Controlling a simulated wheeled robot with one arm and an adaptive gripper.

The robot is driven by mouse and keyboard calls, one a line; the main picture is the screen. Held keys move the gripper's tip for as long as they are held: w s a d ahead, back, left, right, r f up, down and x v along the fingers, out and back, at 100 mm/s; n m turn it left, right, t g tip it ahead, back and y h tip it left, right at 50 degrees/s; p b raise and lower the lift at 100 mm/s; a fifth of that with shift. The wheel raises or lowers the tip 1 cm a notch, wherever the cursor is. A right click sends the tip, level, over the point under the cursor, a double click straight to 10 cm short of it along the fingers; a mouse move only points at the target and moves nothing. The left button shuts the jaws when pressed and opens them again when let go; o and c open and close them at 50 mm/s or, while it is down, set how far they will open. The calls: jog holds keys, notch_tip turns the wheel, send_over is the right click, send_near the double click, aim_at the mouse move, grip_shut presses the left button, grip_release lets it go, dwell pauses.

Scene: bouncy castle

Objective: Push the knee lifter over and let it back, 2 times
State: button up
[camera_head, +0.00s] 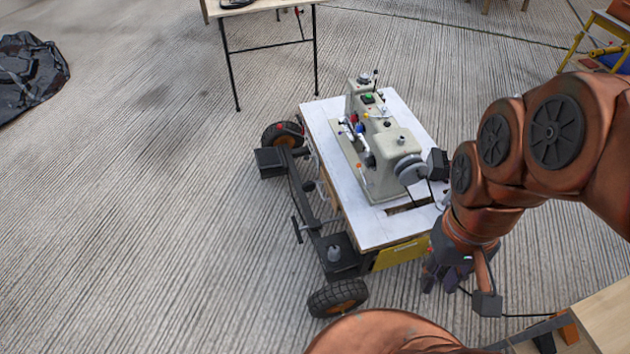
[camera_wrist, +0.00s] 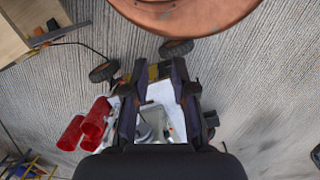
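A pale sewing machine (camera_head: 383,150) stands on a white-topped table (camera_head: 385,228) on a wheeled dark frame. A thin black lever with a small upright bar (camera_head: 297,229) sticks out low at the table's left side; it may be the knee lifter, but I cannot be sure. My gripper (camera_head: 437,280) points down beside the table's near right corner, apart from that lever. In the wrist view my gripper (camera_wrist: 160,68) has its two dark fingers spread, with nothing held between them. The machine and table top show partly between and behind the fingers.
Black wheels (camera_head: 338,297) with orange hubs and a yellow panel (camera_head: 400,254) sit at the table's near end. A wooden surface (camera_head: 605,318) is at lower right.

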grip_shut()
dwell(1.1)
